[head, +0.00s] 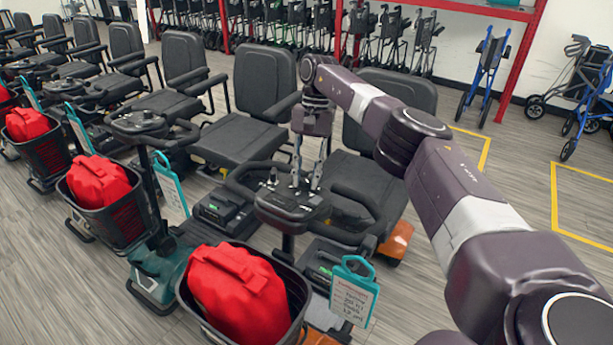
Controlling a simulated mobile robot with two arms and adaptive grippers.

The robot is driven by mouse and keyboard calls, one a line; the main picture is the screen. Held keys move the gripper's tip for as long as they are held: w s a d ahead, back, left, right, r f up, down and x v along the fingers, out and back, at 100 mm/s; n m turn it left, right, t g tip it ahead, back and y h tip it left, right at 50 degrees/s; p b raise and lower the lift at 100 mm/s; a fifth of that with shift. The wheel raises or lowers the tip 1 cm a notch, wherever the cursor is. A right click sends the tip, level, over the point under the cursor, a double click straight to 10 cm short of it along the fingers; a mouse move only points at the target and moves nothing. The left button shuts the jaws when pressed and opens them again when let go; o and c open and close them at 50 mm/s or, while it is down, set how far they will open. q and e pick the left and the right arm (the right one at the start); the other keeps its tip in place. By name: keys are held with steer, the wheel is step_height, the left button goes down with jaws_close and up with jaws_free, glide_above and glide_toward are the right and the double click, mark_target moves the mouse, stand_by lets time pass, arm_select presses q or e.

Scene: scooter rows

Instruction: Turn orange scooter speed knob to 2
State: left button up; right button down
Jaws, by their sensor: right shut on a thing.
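The orange scooter (397,241) stands at the front right of the row, with orange body panels, a black seat and a black handlebar. Its dark control console (283,207) faces up in the middle of the handlebar. My right gripper (306,184) points down at the console from above, with its fingertips at the console's top. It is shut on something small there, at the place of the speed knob. The knob itself and its number marks are hidden or too small to read. My left gripper is not in view.
A black basket (303,316) with a red bag (236,288) sits in front of the scooter, and a teal-framed tag (354,290) hangs beside it. A teal scooter (160,268) stands close on the left. Open floor (490,180) lies at the right.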

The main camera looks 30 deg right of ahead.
mark_target(307, 178)
steer(key=shift+w+r, duration=0.1)
stand_by(0.5)
steer(key=c, duration=1.6)
jaws_free()
step_height(307, 178, up, 10)
steer(key=shift+f, duration=0.1)
